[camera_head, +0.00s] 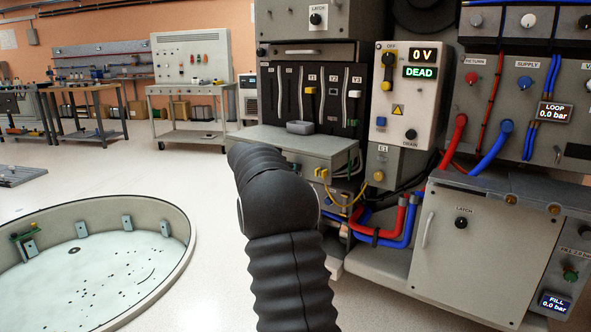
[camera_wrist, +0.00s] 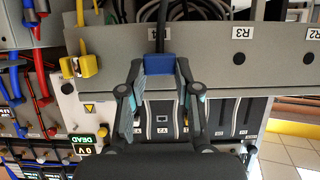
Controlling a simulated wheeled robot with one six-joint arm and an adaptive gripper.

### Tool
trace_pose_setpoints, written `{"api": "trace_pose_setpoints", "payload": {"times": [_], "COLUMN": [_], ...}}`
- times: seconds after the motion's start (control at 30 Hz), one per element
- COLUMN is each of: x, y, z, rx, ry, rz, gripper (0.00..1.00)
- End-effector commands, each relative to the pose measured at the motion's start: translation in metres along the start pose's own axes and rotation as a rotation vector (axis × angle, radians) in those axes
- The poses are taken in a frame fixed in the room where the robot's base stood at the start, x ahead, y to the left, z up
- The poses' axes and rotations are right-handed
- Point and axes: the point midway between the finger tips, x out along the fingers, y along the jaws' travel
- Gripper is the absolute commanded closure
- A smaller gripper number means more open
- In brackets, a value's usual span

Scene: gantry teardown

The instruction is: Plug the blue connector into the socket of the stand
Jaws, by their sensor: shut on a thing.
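The blue connector (camera_wrist: 158,64) is held between the two fingertips of my gripper (camera_wrist: 158,70) in the wrist view. A black cable runs from it toward the top of the picture. It appears over a grey ledge (camera_wrist: 200,75) with holes and labels such as R3 and R2; I cannot tell whether it touches the ledge. A dark panel with slots (camera_wrist: 162,110) shows between and beyond my fingers. I cannot tell which opening is the socket of the stand. In the head view my black arm covers the gripper and the connector.
A yellow connector (camera_wrist: 85,66) sits at the ledge's left in the wrist view. The head view shows a control box (camera_head: 404,95) reading 0 V DEAD, red and blue hoses (camera_head: 490,150) on the right, and a round pit (camera_head: 100,255) at left. Open floor lies between.

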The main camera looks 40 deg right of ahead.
Motion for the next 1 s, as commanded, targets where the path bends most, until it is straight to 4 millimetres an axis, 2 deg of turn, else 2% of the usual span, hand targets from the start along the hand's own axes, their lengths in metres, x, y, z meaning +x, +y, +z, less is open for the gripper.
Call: {"api": "trace_pose_setpoints", "payload": {"times": [0.43,1.0], "x": [-0.013,-0.053], "y": [-0.001,0.0], "z": [0.007,0.023], "rx": [0.002,0.001], "ry": [0.002,0.001], "rz": [-0.003,-0.002], "gripper": [1.0,1.0]}}
